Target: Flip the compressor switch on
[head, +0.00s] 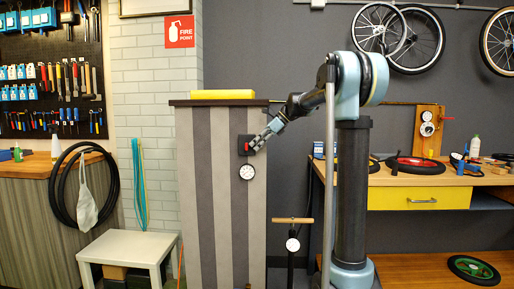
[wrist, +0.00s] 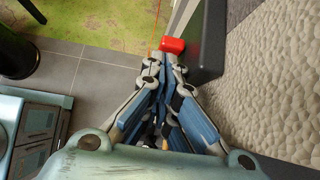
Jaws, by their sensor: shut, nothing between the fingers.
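The compressor switch is a dark box (head: 241,141) with a small red lever on the front of the grey striped cabinet (head: 221,215). In the wrist view the red lever (wrist: 172,45) sticks out sideways from the dark box (wrist: 208,50). My gripper (head: 256,146) is shut and empty, reaching in from the right at the switch. In the wrist view its fingertips (wrist: 164,62) are right at the red lever; I cannot tell whether they touch it. The gripper hides part of the switch in the head view.
A round gauge (head: 247,172) sits just below the switch. A yellow object (head: 222,94) lies on the cabinet top. A floor pump (head: 292,244) stands to the right of the cabinet. A workbench with a yellow drawer (head: 402,197) is further right, a white stool (head: 125,247) left.

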